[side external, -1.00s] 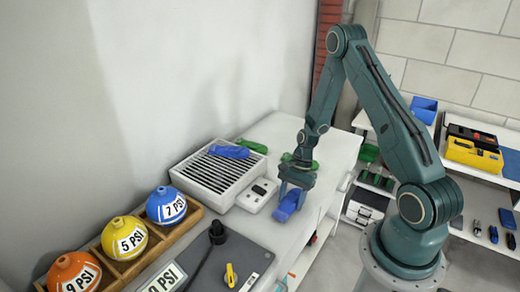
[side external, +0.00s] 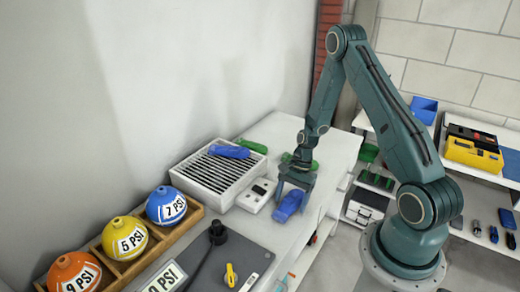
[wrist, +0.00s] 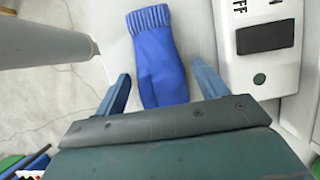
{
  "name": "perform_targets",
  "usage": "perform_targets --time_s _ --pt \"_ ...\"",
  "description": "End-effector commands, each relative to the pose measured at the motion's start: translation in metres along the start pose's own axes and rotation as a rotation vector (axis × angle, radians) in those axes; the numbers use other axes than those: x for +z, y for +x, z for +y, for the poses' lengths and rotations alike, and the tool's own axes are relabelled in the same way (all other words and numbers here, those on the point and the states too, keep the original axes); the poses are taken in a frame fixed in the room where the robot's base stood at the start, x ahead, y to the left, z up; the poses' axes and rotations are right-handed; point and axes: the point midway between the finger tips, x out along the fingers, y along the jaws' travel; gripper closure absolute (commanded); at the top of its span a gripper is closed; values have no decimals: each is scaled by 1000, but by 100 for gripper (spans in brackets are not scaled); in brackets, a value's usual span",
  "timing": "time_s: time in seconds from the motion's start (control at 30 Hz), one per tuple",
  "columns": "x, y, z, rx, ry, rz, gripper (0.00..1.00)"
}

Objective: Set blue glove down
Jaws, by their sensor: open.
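A blue glove (side external: 289,206) lies on the white bench top, beside the small white device. In the wrist view the glove (wrist: 158,62) shows its ribbed cuff at the top, with its lower end between my fingers. My gripper (side external: 291,197) is low over the bench at the glove. In the wrist view my gripper (wrist: 162,88) is open, with a finger on each side of the glove and visible gaps between. The part of the glove nearest the palm is hidden by my gripper.
A slatted white tray (side external: 205,172) holds another blue glove (side external: 230,152) and a green one (side external: 252,146). The white switch device (side external: 256,195) sits close left of my gripper. Coloured PSI balls (side external: 166,205) stand front left.

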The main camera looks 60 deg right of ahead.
Motion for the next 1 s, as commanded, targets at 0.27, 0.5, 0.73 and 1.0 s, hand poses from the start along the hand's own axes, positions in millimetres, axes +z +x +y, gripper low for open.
perform_targets --time_s 0.27,0.5,0.73,1.0 --pt "0 -22 -1 -4 0 2 28" --pt "0 -58 -1 -5 0 3 28" --pt "0 -95 0 -4 -1 3 28" --pt "0 -118 0 -1 0 0 28"
